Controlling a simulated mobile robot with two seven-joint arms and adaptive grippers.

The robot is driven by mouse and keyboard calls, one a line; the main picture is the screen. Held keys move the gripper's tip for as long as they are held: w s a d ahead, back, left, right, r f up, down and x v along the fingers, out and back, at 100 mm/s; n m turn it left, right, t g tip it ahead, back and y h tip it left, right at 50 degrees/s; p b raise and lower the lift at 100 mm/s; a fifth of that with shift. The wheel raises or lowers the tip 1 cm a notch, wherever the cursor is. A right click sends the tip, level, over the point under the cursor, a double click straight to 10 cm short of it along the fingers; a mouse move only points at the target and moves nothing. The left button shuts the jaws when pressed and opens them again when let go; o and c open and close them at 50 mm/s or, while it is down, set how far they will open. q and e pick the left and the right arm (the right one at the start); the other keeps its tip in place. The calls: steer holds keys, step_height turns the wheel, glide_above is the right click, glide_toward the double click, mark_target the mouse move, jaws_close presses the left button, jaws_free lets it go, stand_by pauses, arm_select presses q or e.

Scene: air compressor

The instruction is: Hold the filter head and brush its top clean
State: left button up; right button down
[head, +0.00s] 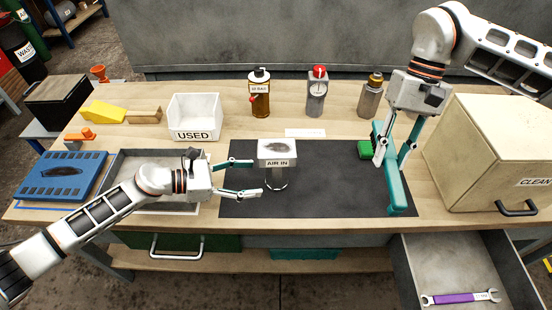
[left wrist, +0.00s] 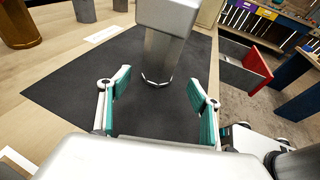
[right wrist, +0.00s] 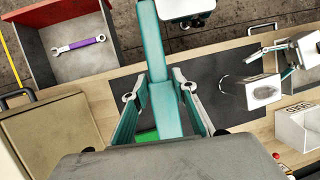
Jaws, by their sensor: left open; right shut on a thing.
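The filter head (head: 277,152), a pale block labelled AIR IN on a metal cylinder, stands upright on the dark mat (head: 330,195). Its top shows a grey patch in the right wrist view (right wrist: 262,93). My left gripper (head: 253,177) is open, its fingers pointing at the filter head from the left. In the left wrist view the filter head's body (left wrist: 164,50) stands ahead between the fingers, apart from both. My right gripper (head: 391,160) is shut on the teal-handled brush (head: 393,188) at the mat's right side. The brush's green bristles (head: 365,149) are partly hidden.
A white USED bin (head: 194,115), an oil bottle (head: 259,95), a red-topped gauge bottle (head: 317,95) and another bottle (head: 371,97) stand behind. A CLEAN box (head: 495,150) is right of the brush. An open drawer (head: 450,270) holds a purple wrench (head: 461,298).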

mark_target(273, 177)
arm_select(q)
steer(key=shift+b+x, duration=0.7)
steer(key=shift+x, duration=3.05)
arm_select(e)
steer(key=shift+w+f, duration=0.1)
steer(key=shift+f, duration=0.75)
arm_select(q)
steer(key=shift+w, duration=0.15)
steer(key=c, duration=1)
